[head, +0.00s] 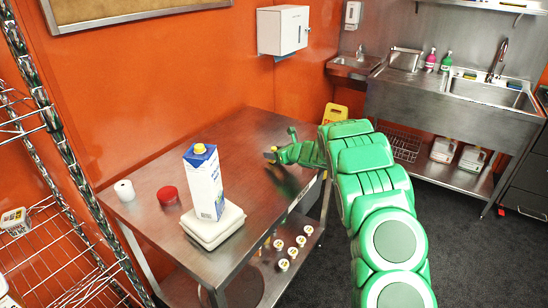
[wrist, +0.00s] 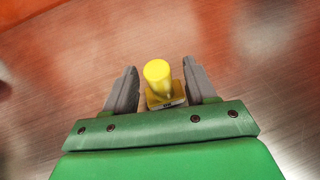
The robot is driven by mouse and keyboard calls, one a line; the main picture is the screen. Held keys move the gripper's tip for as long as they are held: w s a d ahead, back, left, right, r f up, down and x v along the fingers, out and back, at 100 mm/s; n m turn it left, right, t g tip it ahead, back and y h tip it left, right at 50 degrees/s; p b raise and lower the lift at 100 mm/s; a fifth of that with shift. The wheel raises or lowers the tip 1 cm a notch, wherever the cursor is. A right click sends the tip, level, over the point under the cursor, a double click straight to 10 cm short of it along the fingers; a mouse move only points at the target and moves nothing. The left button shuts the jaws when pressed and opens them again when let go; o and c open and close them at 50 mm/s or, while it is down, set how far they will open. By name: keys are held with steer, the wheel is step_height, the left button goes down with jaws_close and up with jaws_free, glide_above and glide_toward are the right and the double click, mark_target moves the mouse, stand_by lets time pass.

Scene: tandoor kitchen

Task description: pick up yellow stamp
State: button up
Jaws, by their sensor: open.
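The yellow stamp (wrist: 158,80) has a round yellow knob on a small squarish base. In the wrist view it stands on the steel table between the two grey fingers of my gripper (wrist: 160,88), with a gap on each side. My gripper is open. In the head view my gripper (head: 280,153) is low over the far right part of the table, and a small yellow bit of the stamp (head: 272,150) shows by its fingers. Much of the stamp is hidden there.
The steel table (head: 150,176) also holds a milk carton (head: 206,185) on stacked white containers (head: 213,226), a red lid-like item (head: 168,195) and a white roll (head: 124,190). Several small jars (head: 283,264) stand on the lower shelf. An orange wall (head: 150,90) rises behind.

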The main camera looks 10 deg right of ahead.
mark_target(274, 148)
steer(key=shift+w, duration=0.1)
jaws_close()
stand_by(0.3)
steer(key=shift+r, duration=0.1)
step_height(274, 148, up, 3)
steer(key=shift+r, duration=0.15)
steer(key=s+r, duration=0.9)
steer(key=s, duration=0.5)
steer(key=shift+a+r, duration=0.25)
steer(key=shift+a, duration=0.2)
